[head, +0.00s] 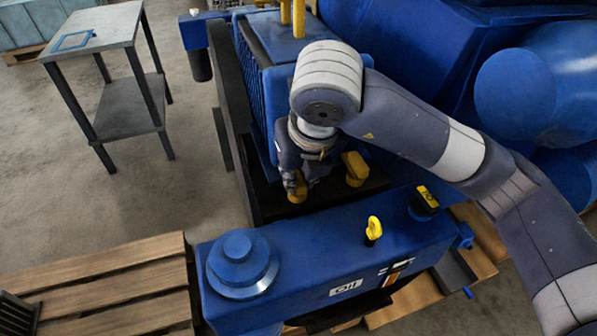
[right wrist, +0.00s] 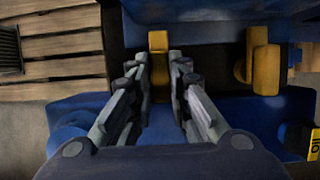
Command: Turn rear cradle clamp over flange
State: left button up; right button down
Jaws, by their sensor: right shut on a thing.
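One yellow cradle clamp (head: 297,193) is low at the end of the blue engine block, over a dark gap. My right gripper (head: 293,180) comes down on it from above. In the right wrist view the gripper (right wrist: 167,78) has its fingers on either side of this yellow clamp (right wrist: 159,50), shut on it. A second yellow clamp (head: 355,168), hook-shaped, stands to the right, apart from the gripper; it also shows in the right wrist view (right wrist: 264,68). I cannot tell the flange apart under the gripper. My left gripper is not in view.
A blue oil unit (head: 330,250) with a round cap (head: 240,262) and yellow eye (head: 373,230) stands in front. A wooden pallet (head: 120,290) lies at left. A grey side table (head: 100,33) stands at the back left, with open floor between.

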jog(key=shift+r, duration=0.15)
jog(key=c, duration=1.5)
grip_release()
jog(key=v, duration=1.2)
